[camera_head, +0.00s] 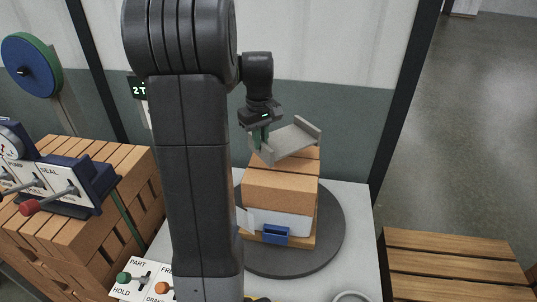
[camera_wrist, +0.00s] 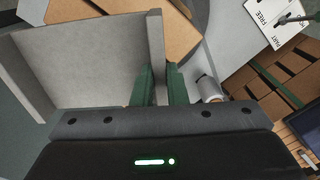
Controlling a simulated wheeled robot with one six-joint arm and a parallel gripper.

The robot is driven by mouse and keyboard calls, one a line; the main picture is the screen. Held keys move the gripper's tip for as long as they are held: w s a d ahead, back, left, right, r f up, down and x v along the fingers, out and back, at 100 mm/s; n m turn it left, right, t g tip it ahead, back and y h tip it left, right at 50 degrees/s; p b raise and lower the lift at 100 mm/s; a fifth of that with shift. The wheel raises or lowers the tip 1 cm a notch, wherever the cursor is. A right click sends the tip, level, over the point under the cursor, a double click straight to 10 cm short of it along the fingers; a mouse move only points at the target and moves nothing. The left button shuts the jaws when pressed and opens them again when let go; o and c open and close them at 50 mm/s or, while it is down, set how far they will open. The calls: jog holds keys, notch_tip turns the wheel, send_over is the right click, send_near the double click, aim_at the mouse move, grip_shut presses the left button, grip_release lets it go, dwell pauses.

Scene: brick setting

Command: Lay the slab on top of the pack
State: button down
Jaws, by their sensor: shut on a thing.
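The slab (camera_head: 291,141) is a grey plate with raised edges at its ends. My gripper (camera_head: 262,136) is shut on one raised edge and holds the slab, somewhat tilted in the picture, over the back of the pack. In the wrist view the slab (camera_wrist: 90,65) fills the left side, its upright edge between the green fingers of my gripper (camera_wrist: 162,85). The pack (camera_head: 278,190) is a block of orange-brown bricks on a dark round turntable (camera_head: 325,245). Whether the slab touches the pack is unclear. Part of the pack's left side is hidden by my arm.
A white sheet and a blue clip (camera_head: 276,235) are on the pack's front. A lever panel (camera_head: 140,280) is at the front left. Brick stacks (camera_head: 95,215) with a gauge box (camera_head: 60,180) stand left; a slatted wooden surface (camera_head: 455,265) is right.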

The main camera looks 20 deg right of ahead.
aim_at(261, 157)
jog(key=shift+f+p, duration=0.45)
jog(key=shift+f, duration=2.7)
jog(key=shift+f, duration=0.15)
jog(key=c, duration=1.5)
grip_release()
jog(key=shift+o, duration=0.2)
notch_tip(261, 157, up, 12)
jog(key=shift+r+b, duration=0.15)
jog(key=shift+b, duration=0.55)
